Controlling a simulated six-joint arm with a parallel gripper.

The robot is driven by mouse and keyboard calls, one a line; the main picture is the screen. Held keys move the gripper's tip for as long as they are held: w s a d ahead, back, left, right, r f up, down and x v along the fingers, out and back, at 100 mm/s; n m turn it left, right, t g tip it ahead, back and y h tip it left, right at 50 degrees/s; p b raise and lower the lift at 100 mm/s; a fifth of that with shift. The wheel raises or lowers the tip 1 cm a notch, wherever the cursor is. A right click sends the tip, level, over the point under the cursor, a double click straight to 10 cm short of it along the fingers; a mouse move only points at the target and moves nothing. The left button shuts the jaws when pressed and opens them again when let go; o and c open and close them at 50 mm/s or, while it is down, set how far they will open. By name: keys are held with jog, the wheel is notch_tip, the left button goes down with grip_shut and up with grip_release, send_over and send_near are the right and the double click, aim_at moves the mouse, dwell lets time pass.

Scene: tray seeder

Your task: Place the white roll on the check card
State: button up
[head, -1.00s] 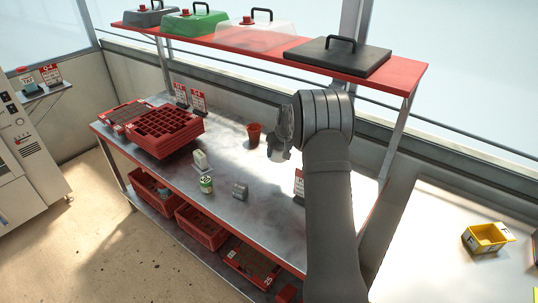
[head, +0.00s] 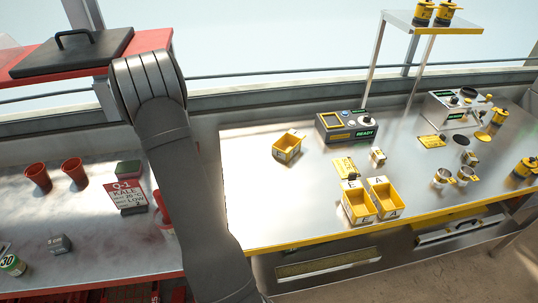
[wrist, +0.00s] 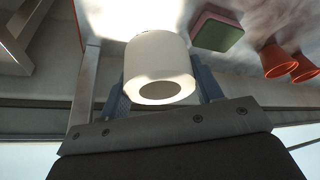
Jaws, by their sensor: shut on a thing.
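The white roll (wrist: 159,62) is a short white cylinder with a round hole facing the wrist camera. My gripper (wrist: 162,82) is shut on it, with a blue-grey finger on each side. In the head view my own arm hides the gripper and the roll. Two flat yellow cards with dark print lie on the steel bench at right: one card (head: 345,168) beside the yellow bins, another card (head: 432,141) farther right. I cannot tell which is the check card; both look bare on top.
The steel bench (head: 270,200) holds a yellow bin (head: 288,147), two lettered bins (head: 358,207) (head: 386,199), a READY device (head: 346,127) and metal cups (head: 442,177).

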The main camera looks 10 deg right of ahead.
jog(key=s+d+r+m+h, duration=0.15)
jog(key=d+m, duration=0.25)
jog(key=d, duration=1.7)
jog(key=s+d+r+m+h, duration=0.15)
jog(key=d+m, duration=0.25)
jog(key=d, duration=1.7)
jog(key=s+d+m+h, duration=0.1)
jog(key=s+d+m, duration=0.1)
jog(key=s+d, duration=0.6)
jog(key=s+d+r+m, duration=0.1)
jog(key=s+d+m, duration=0.2)
jog(key=s+d, duration=0.5)
jog(key=s+d+m+h, duration=0.1)
jog(key=s+d+m, duration=0.1)
jog(key=s+d, duration=0.7)
jog(key=shift+d+r+g+h, duration=0.2)
jog(key=shift+d+g+h, duration=0.1)
jog(key=shift+d, duration=1.35)
send_over(348, 165)
jog(key=s, duration=0.1)
jog(key=f, duration=0.6)
jog(key=shift+a+f, duration=0.35)
jog(key=shift+a, duration=0.05)
jog(key=shift+f, duration=2)
